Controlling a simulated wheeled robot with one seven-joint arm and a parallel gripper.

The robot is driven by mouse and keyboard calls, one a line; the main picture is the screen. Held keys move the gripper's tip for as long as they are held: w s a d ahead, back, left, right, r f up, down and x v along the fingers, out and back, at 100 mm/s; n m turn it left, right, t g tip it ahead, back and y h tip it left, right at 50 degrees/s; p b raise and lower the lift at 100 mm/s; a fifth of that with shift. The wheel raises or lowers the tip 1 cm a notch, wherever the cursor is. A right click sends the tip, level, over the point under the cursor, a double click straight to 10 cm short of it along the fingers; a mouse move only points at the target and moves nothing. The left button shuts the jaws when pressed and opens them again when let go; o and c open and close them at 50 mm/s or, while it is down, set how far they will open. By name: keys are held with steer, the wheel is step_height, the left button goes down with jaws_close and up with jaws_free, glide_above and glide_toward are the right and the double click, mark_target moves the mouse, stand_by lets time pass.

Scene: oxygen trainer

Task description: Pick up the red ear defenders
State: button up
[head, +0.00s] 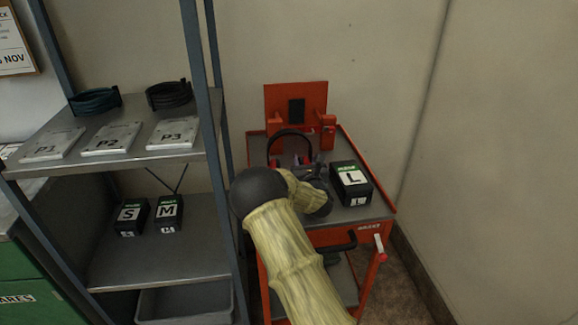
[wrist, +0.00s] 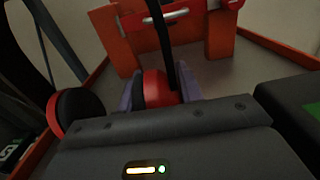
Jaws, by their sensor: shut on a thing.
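The red ear defenders (wrist: 155,88) have red and black cups and a black headband. In the wrist view one cup is between the purple fingers of my gripper (wrist: 152,92), which is shut on it. The other cup (wrist: 75,110) hangs free to the left. In the head view the headband (head: 289,133) arches upright above the top of the red trolley (head: 386,207). My arm and gripper (head: 305,168) hide much of the ear defenders there. I cannot tell whether the cups touch the trolley top.
A black box marked L (head: 351,183) stands just right of my gripper. A red upright stand (head: 296,97) is at the trolley's back. A grey shelf unit (head: 190,152) with plates, coils and S and M boxes stands left. Walls close off the back and right.

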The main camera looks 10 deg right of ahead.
step_height(320, 180, up, 10)
steer(key=shift+r+p, duration=0.1)
steer(key=shift+p, duration=0.45)
stand_by(0.6)
